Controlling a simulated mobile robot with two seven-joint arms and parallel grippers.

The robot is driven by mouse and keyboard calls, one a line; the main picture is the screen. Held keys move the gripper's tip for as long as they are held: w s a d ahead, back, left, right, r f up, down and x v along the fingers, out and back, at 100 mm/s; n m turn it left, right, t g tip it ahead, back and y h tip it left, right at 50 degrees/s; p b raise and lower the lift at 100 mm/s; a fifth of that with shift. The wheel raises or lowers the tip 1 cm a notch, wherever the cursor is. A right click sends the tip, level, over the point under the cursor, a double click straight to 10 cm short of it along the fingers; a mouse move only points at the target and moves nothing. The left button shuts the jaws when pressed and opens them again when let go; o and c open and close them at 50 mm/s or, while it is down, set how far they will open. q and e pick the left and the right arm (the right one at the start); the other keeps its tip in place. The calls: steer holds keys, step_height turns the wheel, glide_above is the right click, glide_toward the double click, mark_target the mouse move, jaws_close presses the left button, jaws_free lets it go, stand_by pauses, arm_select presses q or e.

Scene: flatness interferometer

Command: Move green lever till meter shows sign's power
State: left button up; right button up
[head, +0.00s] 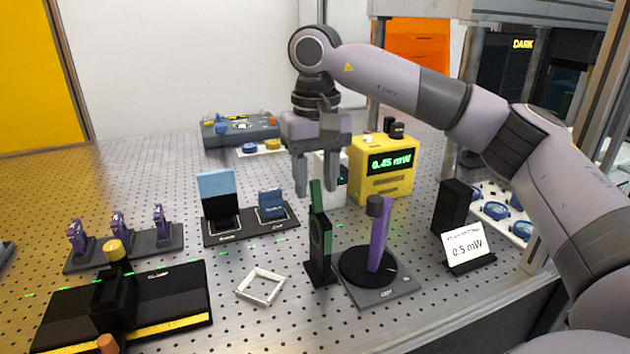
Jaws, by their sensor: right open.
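The green lever (316,200) stands up from a dark upright mount (320,255) near the middle of the table. The yellow power meter (384,180) behind it to the right reads 0.45 mW in green digits. The white sign (467,248) at the right reads 0.5 mW. My right gripper (317,192) hangs down with its fingers apart, around or just behind the lever's top in the picture; I cannot tell whether they touch it. My left gripper is not in view.
A purple lever (380,235) on a round black base stands close to the right of the green one. A white square frame (261,287) lies to the left. A black block (451,207) stands behind the sign. A black rail unit (170,305) fills the front left.

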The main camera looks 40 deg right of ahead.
mark_target(319, 205)
steer(key=shift+f, duration=0.4)
jaws_close()
steer(key=shift+s+f+t+b, duration=0.1)
steer(key=shift+f+t+b, duration=0.05)
steer(key=shift+t+b, duration=0.2)
steer(key=shift+s+a+r+t+b, duration=0.1)
steer(key=shift+s+r+t+b, duration=0.15)
steer(key=shift+s+b, duration=0.1)
jaws_free()
steer(key=shift+w, duration=0.1)
step_height(319, 205, up, 7)
steer(key=shift+s, duration=0.35)
